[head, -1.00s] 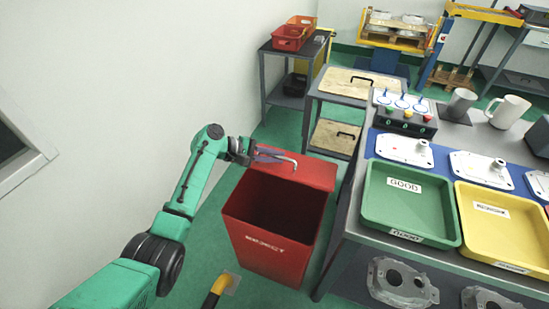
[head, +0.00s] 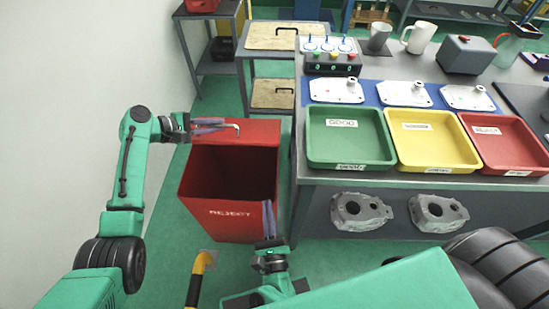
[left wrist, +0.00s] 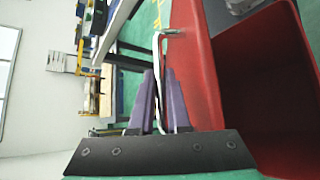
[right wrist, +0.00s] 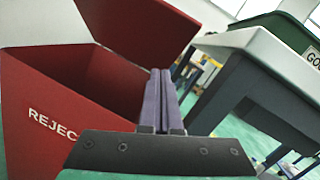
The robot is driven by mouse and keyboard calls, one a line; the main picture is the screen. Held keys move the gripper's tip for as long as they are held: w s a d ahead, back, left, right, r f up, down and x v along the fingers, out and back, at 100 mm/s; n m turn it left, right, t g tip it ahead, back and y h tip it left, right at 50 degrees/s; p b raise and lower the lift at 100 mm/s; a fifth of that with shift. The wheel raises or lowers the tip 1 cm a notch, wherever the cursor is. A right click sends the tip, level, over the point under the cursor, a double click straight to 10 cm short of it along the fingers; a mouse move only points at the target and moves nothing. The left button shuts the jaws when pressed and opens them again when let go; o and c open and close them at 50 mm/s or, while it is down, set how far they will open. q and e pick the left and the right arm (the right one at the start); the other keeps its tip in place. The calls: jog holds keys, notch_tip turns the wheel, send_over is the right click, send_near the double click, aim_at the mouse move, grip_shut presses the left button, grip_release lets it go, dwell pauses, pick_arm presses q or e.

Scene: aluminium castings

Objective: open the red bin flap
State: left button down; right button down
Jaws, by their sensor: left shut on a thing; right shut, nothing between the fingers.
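The red REJECT bin (head: 212,227) stands on the floor left of the bench, its dark inside showing. Its flap (head: 262,134) is raised at the back of the opening; it leans up and away in the right wrist view (right wrist: 140,32). My left gripper (head: 224,126) is shut on the flap's metal handle (head: 237,128). The handle also shows between the fingers in the left wrist view (left wrist: 157,48). My right gripper (head: 268,204) is shut and empty, at the bin's front right corner; its closed fingers show in the right wrist view (right wrist: 160,75).
The bench right of the bin carries a green tray (head: 350,160), a yellow tray (head: 436,162) and a red tray (head: 508,158). Castings (head: 360,212) lie below. A yellow-and-black post (head: 198,277) stands before the bin. A shelf cart (head: 270,62) is behind.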

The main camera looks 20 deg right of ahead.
notch_tip(320, 180, up, 3)
jog(key=s+d+m+h, duration=0.1)
jog(key=m+h, duration=0.3)
jog(key=m, duration=0.3)
send_near(276, 146)
notch_tip(276, 146, down, 3)
jog(key=w, duration=0.3)
jog(key=w+r, duration=0.1)
jog(key=w+d+r, duration=0.2)
jog(key=shift+w+r, duration=0.1)
jog(key=shift+r, duration=0.1)
